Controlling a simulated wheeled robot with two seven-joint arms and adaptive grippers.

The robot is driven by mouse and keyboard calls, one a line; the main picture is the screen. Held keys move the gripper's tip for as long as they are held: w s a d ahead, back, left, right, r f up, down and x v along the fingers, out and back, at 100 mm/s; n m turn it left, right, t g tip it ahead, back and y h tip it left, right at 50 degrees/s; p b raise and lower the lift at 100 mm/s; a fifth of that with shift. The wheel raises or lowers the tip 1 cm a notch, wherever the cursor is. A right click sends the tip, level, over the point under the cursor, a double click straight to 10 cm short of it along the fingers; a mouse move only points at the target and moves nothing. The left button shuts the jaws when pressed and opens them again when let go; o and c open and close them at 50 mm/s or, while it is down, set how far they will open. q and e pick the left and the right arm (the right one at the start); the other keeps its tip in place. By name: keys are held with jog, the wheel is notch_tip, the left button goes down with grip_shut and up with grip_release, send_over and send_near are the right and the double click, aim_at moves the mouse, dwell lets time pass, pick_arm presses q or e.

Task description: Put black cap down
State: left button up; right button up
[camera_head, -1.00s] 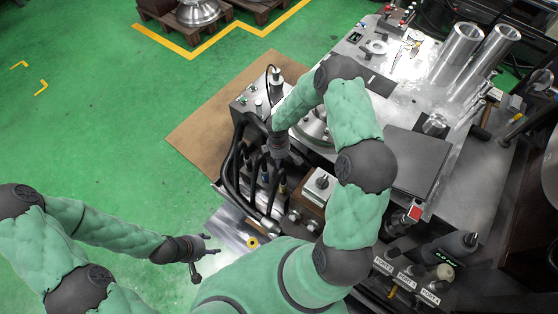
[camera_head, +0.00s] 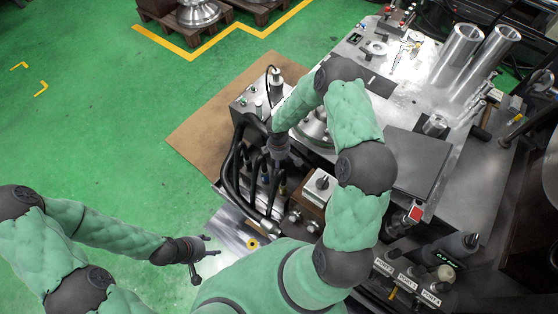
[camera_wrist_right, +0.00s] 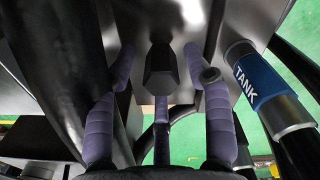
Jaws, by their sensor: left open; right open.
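A dark, faceted black cap (camera_wrist_right: 160,69) stands between the fingers of my right gripper (camera_wrist_right: 159,58) in the right wrist view. The padded fingers are spread on both sides of it, with visible gaps, so the gripper is open around the cap. What the cap rests on cannot be made out. In the head view the right arm reaches down among black hoses, and the cap and fingertips there are too small or hidden to tell.
A hose fitting with a blue TANK label (camera_wrist_right: 257,82) stands close right of my right gripper. Black hoses (camera_head: 236,165) crowd the fixture's front. A metal plate (camera_head: 226,228) with a yellow ring (camera_head: 252,243) lies nearby. Metal cylinders (camera_head: 457,55) stand at the back right. Green floor is free at left.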

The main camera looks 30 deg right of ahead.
jog(key=shift+r+p, duration=0.3)
jog(key=shift+r, duration=0.15)
notch_tip(320, 180, up, 12)
jog(key=p, duration=0.4)
jog(key=shift+f, duration=0.15)
jog(key=shift+w, duration=0.1)
